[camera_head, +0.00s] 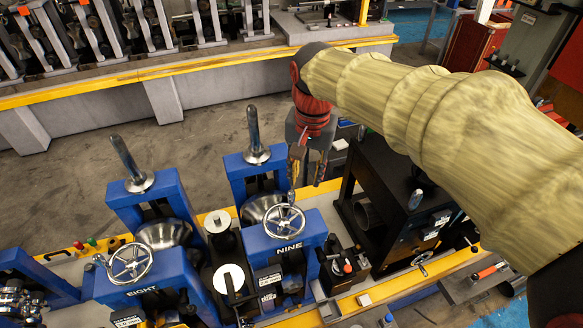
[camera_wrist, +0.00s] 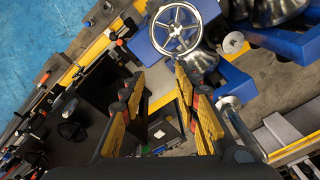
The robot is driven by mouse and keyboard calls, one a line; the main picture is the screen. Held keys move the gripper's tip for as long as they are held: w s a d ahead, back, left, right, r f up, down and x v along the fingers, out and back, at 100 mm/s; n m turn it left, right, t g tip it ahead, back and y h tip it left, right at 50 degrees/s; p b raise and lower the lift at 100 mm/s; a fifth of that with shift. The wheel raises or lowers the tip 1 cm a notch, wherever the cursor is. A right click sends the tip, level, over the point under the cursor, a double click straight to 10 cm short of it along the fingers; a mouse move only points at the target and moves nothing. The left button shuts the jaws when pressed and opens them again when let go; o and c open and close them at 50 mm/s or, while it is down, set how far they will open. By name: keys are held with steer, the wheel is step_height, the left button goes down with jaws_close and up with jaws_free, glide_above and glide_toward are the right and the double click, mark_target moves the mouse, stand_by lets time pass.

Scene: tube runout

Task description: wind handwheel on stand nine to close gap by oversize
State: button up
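The handwheel on stand nine (camera_head: 284,221) is a spoked silver wheel on a blue housing labelled NINE (camera_head: 300,245). In the wrist view the spoked handwheel (camera_wrist: 176,28) shows near the top, beyond my fingertips, in full. My gripper (camera_head: 305,174) hangs behind and slightly right of the wheel in the head view, apart from it. In the wrist view my gripper (camera_wrist: 160,85) has two yellow-and-black fingers spread apart, with nothing between them. The gap between the rolls of stand nine cannot be made out.
Stand eight (camera_head: 145,290) with its own handwheel (camera_head: 130,263) stands left. A tall post (camera_head: 253,130) rises behind stand nine. A black box-shaped unit (camera_head: 385,195) stands right of my gripper. Open floor (camera_head: 90,185) lies behind the stands.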

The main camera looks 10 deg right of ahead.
mark_target(292, 191)
steer(key=shift+m+g, duration=0.5)
steer(key=w+a+f, duration=0.2)
steer(key=w, duration=0.1)
steer(key=shift+w+a+f, duration=0.1)
steer(key=shift+w+a, duration=0.05)
steer(key=shift+a, duration=0.25)
step_height(292, 191, down, 10)
steer(key=b, duration=0.7)
steer(key=shift+r, duration=0.2)
steer(key=c, duration=0.3)
steer(key=c, duration=0.4)
jaws_close()
